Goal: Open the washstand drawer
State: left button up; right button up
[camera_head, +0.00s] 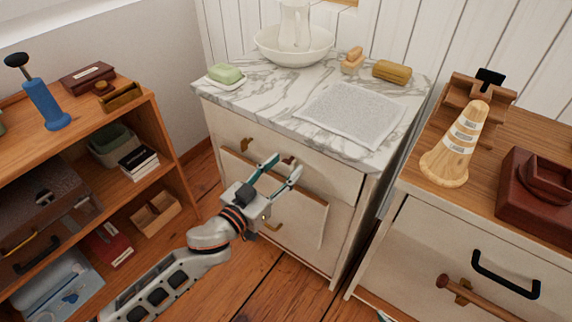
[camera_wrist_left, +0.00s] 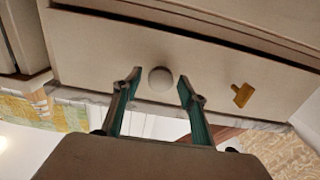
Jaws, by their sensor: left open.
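The white washstand (camera_head: 213,114) with a marble top stands in the middle of the head view. Its upper drawer (camera_head: 325,177) looks closed, with a brass fitting (camera_head: 246,144) at left and a round pale knob (camera_head: 288,161) near the middle. My left gripper (camera_head: 284,168) is open in front of the drawer, its two fingers on either side of the knob. In the left wrist view the knob (camera_wrist_left: 161,80) shows between the open fingertips (camera_wrist_left: 159,76), with gaps on both sides. A small teal tip at the bottom edge (camera_head: 383,316) looks like my right gripper, mostly cut off.
The marble top holds a basin (camera_head: 293,57), soap, a brush and a folded cloth (camera_head: 352,112). An open shelf (camera_head: 168,150) stands left, a cabinet with a black handle (camera_head: 505,277) right. Wooden floor lies between.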

pick_arm(q)
jog(key=shift+w+d, duration=0.4)
jog(key=shift+w, duration=0.2)
grip_shut()
jog(key=shift+s, duration=0.1)
